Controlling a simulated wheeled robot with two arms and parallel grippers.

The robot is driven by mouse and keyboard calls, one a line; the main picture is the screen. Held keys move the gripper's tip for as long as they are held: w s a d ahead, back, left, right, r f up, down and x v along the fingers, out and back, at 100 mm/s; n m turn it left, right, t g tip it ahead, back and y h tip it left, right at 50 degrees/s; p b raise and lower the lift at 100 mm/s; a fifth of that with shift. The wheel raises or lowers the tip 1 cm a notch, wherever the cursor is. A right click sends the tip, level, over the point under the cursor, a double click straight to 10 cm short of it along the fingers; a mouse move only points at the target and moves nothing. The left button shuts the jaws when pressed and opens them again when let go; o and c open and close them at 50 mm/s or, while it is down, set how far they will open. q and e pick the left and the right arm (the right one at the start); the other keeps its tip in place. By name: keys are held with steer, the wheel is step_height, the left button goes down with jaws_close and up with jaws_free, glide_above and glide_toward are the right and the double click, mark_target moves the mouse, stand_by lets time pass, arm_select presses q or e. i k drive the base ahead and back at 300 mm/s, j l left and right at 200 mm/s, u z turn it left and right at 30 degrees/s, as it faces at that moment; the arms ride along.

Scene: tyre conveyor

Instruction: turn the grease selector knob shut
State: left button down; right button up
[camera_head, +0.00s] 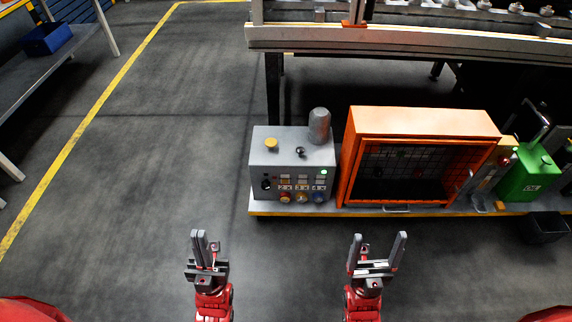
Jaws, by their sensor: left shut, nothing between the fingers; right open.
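A grey control box (292,156) stands on a low shelf ahead of me. A dark knob (265,184) sits at the left of its front face; a small black part (300,151) and a yellow round part (270,144) are on its top. I cannot tell which of these is the grease selector knob, nor its setting. My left gripper (203,238) is shut and empty, in front of the box and to its left, apart from it. My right gripper (378,237) is open and empty, in front of the orange cabinet and apart from it.
Coloured buttons (301,197) line the box's front and a grey cylinder (319,126) rises at its back. An open orange cabinet (422,121) and a green can (528,172) stand to the right. The conveyor frame (400,43) runs above. Floor at left is clear.

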mark_target(266, 184)
steer(key=i+j, duration=0.1)
steer(key=j, duration=1.05)
steer(key=i+j, duration=0.15)
steer(key=j, duration=0.45)
steer(key=z, duration=0.05)
